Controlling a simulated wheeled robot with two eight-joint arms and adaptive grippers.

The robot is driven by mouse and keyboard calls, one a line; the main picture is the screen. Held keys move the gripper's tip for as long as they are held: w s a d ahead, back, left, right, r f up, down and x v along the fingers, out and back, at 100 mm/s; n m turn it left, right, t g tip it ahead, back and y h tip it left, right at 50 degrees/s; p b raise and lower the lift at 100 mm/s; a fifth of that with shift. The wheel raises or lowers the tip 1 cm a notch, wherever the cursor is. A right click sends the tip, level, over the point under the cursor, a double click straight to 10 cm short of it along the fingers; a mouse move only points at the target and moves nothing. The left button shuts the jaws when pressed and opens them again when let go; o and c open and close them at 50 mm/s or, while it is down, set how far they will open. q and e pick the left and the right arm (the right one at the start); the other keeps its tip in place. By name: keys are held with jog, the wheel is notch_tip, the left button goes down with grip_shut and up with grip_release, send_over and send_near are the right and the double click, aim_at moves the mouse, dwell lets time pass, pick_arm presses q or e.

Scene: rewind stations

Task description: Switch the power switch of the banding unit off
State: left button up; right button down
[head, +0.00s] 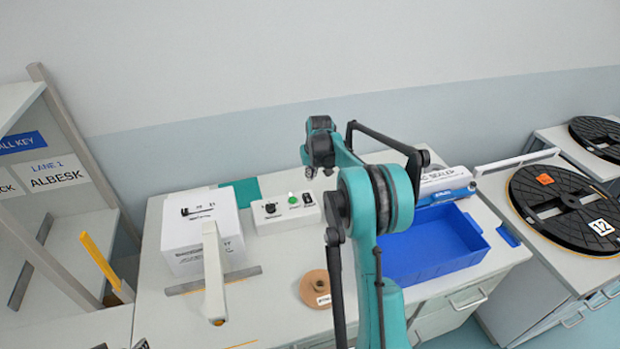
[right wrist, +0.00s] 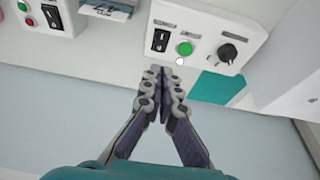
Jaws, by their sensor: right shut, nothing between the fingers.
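The white control box (head: 285,212) of the machine carries a black knob (head: 270,208), a green button (head: 293,204) and a black rocker power switch (head: 308,199). In the right wrist view the box is upside down, with the rocker switch (right wrist: 160,40) left of the green button (right wrist: 185,48) and the knob (right wrist: 227,52). I cannot tell the rocker's position. My right gripper (head: 311,171) is shut and empty, seemingly above the rear of the box. In the wrist view its fingertips (right wrist: 162,78) appear just below the switch, apart from it. My left gripper is out of view.
A white housing (head: 203,235) stands left of the control box. A brown roll (head: 316,288) lies in front. A blue bin (head: 435,250) and a sealer (head: 442,183) are at right. Another panel with a black switch (right wrist: 52,16) shows in the wrist view. The wall is behind.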

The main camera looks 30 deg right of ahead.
aim_at(306, 195)
jog(key=w+n, duration=0.1)
jog(key=n, duration=0.5)
jog(key=w+n+g, duration=0.1)
jog(key=n, duration=0.5)
jog(key=w+d+r+n+g, duration=0.1)
jog(key=w+n, duration=0.1)
jog(key=n, duration=0.3)
jog(key=shift+n, duration=0.4)
jog(key=f+b, duration=0.1)
jog(key=f, duration=0.3)
jog(key=w+f, duration=0.1)
jog(key=f, duration=0.4)
jog(key=f+b, duration=0.1)
jog(key=f, duration=0.4)
jog(key=shift+w+d+b, duration=0.2)
jog(key=shift+w+b, duration=0.1)
